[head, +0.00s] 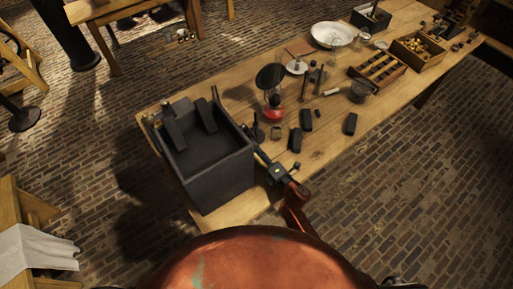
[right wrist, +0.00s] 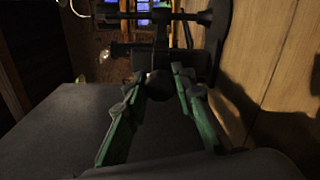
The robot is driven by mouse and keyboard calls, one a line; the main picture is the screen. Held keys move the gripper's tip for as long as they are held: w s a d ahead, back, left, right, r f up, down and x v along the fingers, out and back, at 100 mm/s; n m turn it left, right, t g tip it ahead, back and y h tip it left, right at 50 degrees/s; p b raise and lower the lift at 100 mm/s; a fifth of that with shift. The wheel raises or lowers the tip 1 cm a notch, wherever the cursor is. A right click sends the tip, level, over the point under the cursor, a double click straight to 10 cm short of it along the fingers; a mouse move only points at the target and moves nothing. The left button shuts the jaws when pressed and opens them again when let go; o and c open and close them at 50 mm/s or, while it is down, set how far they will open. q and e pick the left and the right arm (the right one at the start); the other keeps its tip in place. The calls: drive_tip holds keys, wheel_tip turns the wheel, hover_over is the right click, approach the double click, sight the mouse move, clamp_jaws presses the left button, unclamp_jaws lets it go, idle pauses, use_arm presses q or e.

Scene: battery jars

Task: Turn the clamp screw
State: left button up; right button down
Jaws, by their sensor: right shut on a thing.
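The clamp (head: 257,131) is a small dark upright thing on the wooden table, just right of the big dark box. In the right wrist view its dark bars and frame (right wrist: 162,30) fill the top middle. The clamp screw's round dark knob (right wrist: 158,86) sits between my fingers. My right gripper (head: 257,150) reaches in from the lower right along the box's right side. In the wrist view its green fingers (right wrist: 159,82) are closed about the knob, one on each side. The screw's thread is hard to make out. My left gripper is not in view.
The open dark box (head: 225,175) stands close left of my right gripper. Bare wood lies right of the gripper.

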drive_tip(key=m+p, duration=0.2)
drive_tip(key=m, duration=0.2)
drive_tip(key=shift+m, duration=0.3)
drive_tip(key=m+p, duration=0.2)
drive_tip(key=m, duration=0.2)
drive_tip(key=shift+f+m, duration=0.15)
drive_tip(key=shift+m, duration=0.25)
drive_tip(key=c, duration=1.6)
unclamp_jaws()
drive_tip(key=shift+s, duration=0.1)
drive_tip(key=v, duration=1.1)
drive_tip(key=shift+s+d, duration=0.25)
drive_tip(key=shift+s, duration=0.05)
